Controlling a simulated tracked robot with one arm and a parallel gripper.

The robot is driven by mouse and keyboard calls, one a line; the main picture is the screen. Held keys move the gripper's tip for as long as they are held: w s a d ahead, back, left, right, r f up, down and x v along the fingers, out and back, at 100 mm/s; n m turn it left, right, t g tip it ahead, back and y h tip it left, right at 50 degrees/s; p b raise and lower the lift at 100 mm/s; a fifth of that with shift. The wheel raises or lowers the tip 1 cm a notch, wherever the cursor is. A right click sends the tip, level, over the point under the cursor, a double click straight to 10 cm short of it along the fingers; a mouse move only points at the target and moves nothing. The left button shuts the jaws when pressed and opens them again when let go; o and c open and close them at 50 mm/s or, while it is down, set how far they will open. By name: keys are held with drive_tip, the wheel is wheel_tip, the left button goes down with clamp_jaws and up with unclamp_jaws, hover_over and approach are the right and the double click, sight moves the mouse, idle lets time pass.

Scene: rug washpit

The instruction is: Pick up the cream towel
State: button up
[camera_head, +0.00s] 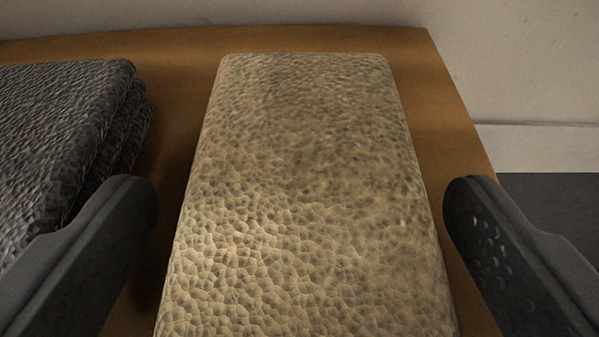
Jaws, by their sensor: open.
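The cream towel (308,190) lies flat as a thick folded block with a pebbled texture on a brown wooden surface. Its near end runs out of the bottom of the picture. My gripper (300,195) is open, with one dark finger to the left of the towel and one to the right. Gaps show between both fingers and the towel's long sides. Nothing is held.
A dark grey folded towel (60,140) lies to the left, close to my left finger. The wooden surface (180,60) ends at the right, just beyond my right finger. A pale wall (520,60) stands behind, and a dark floor area (560,205) shows at right.

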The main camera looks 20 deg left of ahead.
drive_tip(key=c, duration=1.1)
drive_tip(key=shift+r, duration=0.1)
